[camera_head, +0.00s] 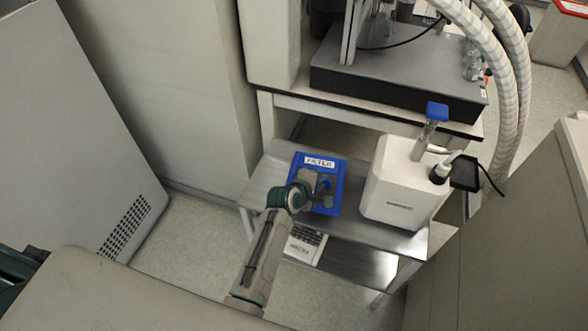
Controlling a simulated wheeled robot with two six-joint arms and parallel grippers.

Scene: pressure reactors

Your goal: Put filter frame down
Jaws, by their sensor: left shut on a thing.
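A blue tray with a white FILTER label (319,162) lies on a small metal table. My left gripper (324,187) comes in from below and is over the grey inside of this tray, near its right side. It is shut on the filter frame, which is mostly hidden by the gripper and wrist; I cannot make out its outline. I cannot tell whether the frame touches the tray floor. My right gripper is not in view.
The metal table (262,178) has bare room left of the tray. A white device with a blue-capped tube (398,190) stands close to the right. A bench (400,75) with a dark platform stands behind; ribbed hoses (512,75) hang at right.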

